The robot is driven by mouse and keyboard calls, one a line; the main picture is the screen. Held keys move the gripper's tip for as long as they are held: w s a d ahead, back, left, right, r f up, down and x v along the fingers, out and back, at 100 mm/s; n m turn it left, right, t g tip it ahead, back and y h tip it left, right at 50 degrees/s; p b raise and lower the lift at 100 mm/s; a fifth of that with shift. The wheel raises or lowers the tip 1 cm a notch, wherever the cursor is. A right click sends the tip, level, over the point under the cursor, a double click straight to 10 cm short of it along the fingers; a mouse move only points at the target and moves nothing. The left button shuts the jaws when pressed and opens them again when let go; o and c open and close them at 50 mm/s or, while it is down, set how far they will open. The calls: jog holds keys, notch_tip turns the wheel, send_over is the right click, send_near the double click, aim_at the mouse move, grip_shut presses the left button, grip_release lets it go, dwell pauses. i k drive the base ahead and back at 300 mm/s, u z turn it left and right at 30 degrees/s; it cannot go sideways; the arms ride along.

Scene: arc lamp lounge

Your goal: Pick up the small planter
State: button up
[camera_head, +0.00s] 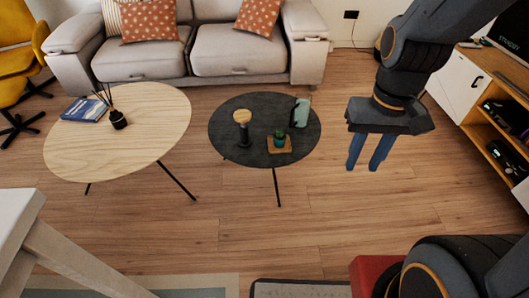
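The small planter (279,140) looks like a small dark pot with green in it. It stands on a square wooden coaster (287,150) near the front right of the dark round table (232,123). My gripper (362,167) hangs to the right of that table in the picture, its two blue fingers pointing down. The fingers are apart with nothing between them. The gripper does not touch the planter.
On the dark table, a wood-topped dark object (243,127) stands left of the planter and a pale green jug (301,112) behind it. A light wooden table (75,143) holds a blue book (86,110) and a reed diffuser (118,119). A sofa (235,55) stands behind.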

aim_at(279, 137)
jog(key=u, duration=0.45)
jog(key=k, duration=1)
jog(key=u, duration=1)
jog(key=i, duration=1.55)
jog(key=z, duration=1.05)
jog(key=i, duration=0.7)
jog(key=z, duration=0.8)
